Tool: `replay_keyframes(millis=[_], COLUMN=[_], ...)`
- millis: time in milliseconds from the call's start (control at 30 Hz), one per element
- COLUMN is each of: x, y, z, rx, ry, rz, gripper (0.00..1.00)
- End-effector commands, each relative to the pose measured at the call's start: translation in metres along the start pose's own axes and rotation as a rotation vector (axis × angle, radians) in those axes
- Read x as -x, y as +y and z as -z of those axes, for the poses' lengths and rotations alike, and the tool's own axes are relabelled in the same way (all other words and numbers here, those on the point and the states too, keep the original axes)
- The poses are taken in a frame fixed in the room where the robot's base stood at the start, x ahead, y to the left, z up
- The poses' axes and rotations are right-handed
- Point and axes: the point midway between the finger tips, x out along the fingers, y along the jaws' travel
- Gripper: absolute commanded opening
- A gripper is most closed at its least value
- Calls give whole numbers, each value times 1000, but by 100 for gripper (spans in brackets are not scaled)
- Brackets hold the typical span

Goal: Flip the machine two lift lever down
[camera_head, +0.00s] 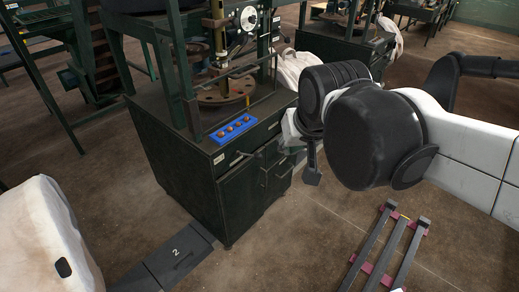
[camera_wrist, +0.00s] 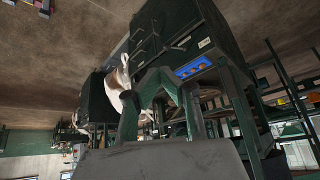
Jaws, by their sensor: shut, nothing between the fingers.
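The machine with a dark green cabinet (camera_head: 225,190) stands in the middle of the head view. A floor plate marked "2" (camera_head: 175,252) lies at its lower left. A small lever-like handle (camera_head: 243,157) sticks out from the cabinet's front near the top. A thin yellow-tipped rod (camera_head: 248,101) stands by the round plate on top. I cannot tell which of these is the lift lever. My gripper (camera_head: 312,178) is shut and empty, pointing down to the right of the cabinet front, apart from the handle.
A blue panel with several round buttons (camera_head: 233,129) lies on the cabinet's front edge. White bags (camera_head: 297,68) lie behind the cabinet. A large white bag (camera_head: 45,235) fills the lower left. A rack with grey bars (camera_head: 385,250) lies on the floor at lower right.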

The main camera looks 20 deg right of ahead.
Motion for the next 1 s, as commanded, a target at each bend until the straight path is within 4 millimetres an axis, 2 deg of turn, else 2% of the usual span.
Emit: replay_keyframes(millis=[100,367,567,1000], x=[-13,-46,-77,-165], y=[-1,-1,-2,-3], z=[21,62,92,147], rx=[-34,-115,-178,-317], ry=[-18,-58,-85,-136], rz=[-15,-51,-81,-157], gripper=[0,0,0,0])
